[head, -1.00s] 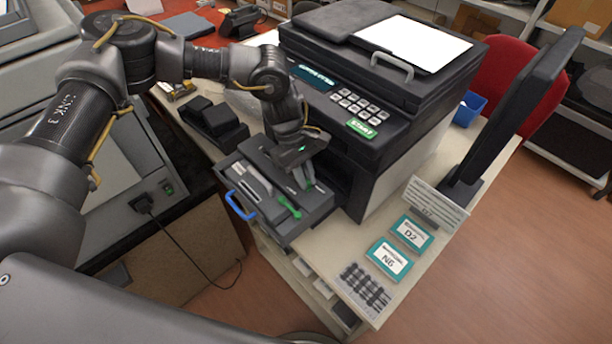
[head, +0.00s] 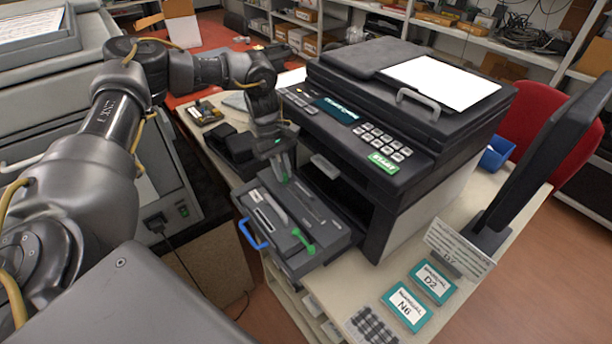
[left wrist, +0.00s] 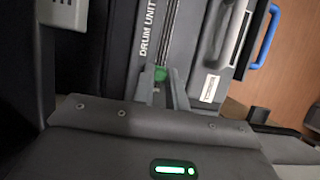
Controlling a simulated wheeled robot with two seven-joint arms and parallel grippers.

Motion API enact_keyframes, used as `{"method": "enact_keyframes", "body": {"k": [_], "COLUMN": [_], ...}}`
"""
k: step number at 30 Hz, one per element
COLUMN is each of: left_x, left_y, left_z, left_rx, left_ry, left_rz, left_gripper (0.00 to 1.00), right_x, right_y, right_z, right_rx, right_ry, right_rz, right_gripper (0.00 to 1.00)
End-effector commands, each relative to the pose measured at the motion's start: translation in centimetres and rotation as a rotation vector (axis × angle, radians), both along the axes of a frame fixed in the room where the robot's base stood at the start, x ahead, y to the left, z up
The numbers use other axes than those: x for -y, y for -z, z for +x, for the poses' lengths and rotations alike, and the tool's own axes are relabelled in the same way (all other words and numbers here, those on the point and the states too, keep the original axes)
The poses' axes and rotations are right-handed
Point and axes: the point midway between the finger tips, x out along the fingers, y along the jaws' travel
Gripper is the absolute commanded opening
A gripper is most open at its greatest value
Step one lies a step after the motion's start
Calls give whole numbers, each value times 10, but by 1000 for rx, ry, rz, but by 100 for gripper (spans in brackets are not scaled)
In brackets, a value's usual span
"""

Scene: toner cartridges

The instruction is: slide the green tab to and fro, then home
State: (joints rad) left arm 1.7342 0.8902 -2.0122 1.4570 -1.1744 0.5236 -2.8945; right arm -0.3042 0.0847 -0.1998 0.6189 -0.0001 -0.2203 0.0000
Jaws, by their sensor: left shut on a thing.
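The green tab (left wrist: 160,74) shows in the left wrist view between my left gripper's fingers, at the slot beside the "DRUM UNIT" lettering. My left gripper (left wrist: 163,92) is shut on it. In the head view my left gripper (head: 283,175) points down at the far left part of the dark drum unit (head: 318,212), and its fingers mostly hide the tab there. The drum unit lies in the pulled-out drawer with a blue handle (head: 252,235). A separate green lever (head: 303,240) sits near the drawer's front. My right gripper is not in view.
The printer (head: 400,130) stands right behind the drawer. Black blocks (head: 232,148) lie left of the drawer. Teal-edged cards (head: 433,282) and a sign (head: 460,248) are on the table at right, near a dark monitor (head: 535,130).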

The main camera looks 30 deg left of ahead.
Motion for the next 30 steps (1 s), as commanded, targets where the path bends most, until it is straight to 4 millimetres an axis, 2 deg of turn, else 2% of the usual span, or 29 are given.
{"method": "enact_keyframes", "body": {"k": [3, 11, 12, 16, 25, 30], "left_x": [-7, -8, -8, -5, -4, -11], "left_y": [-1, -1, -1, -1, -1, -17], "left_z": [0, 1, 1, 2, 2, 5], "left_rx": [3, 5, 6, 4, 3, 6], "left_ry": [-10, -13, -12, -8, -4, -6], "left_rz": [4, 8, 8, 6, 4, 4], "left_gripper": [0, 0, 19, 36, 36, 36], "right_x": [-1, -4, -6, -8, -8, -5], "right_y": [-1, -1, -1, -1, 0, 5], "right_z": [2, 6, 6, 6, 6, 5], "right_rx": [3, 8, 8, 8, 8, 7], "right_ry": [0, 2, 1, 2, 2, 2], "right_rz": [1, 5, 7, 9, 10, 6], "right_gripper": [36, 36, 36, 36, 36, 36]}}
